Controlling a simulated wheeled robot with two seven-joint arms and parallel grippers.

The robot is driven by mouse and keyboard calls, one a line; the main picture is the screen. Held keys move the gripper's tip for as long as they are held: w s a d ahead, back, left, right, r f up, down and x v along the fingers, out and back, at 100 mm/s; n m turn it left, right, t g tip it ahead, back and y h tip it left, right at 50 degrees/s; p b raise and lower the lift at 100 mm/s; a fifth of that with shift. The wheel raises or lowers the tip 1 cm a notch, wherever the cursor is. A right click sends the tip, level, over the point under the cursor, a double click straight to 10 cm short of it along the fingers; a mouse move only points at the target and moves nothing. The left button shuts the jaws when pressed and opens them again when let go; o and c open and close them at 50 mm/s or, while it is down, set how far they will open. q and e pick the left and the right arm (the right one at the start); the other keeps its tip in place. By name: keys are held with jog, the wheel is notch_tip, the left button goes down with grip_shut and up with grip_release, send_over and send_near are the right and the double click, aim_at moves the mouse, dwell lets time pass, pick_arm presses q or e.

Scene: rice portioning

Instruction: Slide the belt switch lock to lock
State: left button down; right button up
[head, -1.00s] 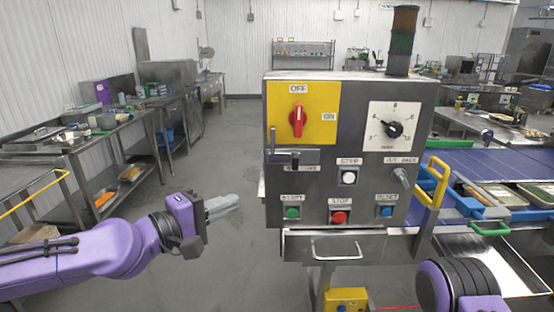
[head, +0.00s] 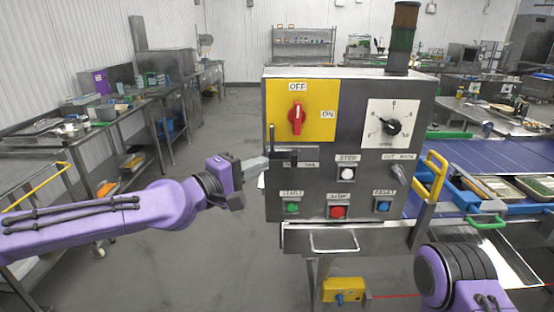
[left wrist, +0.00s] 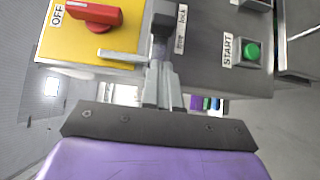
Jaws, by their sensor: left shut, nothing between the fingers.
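The belt switch lock (head: 293,157) is a dark sliding block on a bar below the yellow switch plate, with a thin upright handle (head: 271,140) at its left end. In the left wrist view the lock (left wrist: 164,18) sits beside a label reading "free" and "lock", and its pale handle (left wrist: 122,56) points left. My left gripper (head: 262,163) is shut and empty, its tips close to the lock's left end. In the left wrist view its fingertips (left wrist: 160,70) overlap the handle's base; contact cannot be told. My right gripper is out of view.
A conveyor (head: 500,158) stands at right. The floor left of the box is clear.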

aim_at(295, 165)
pick_arm(q)
jog(key=d+p, duration=0.2)
jog(key=d, duration=0.2)
jog(key=shift+w+d, duration=0.15)
jog(key=shift+d, duration=0.1)
jog(key=d+b, duration=0.1)
jog(key=d, duration=0.3)
jog(key=shift+a+r, duration=0.1)
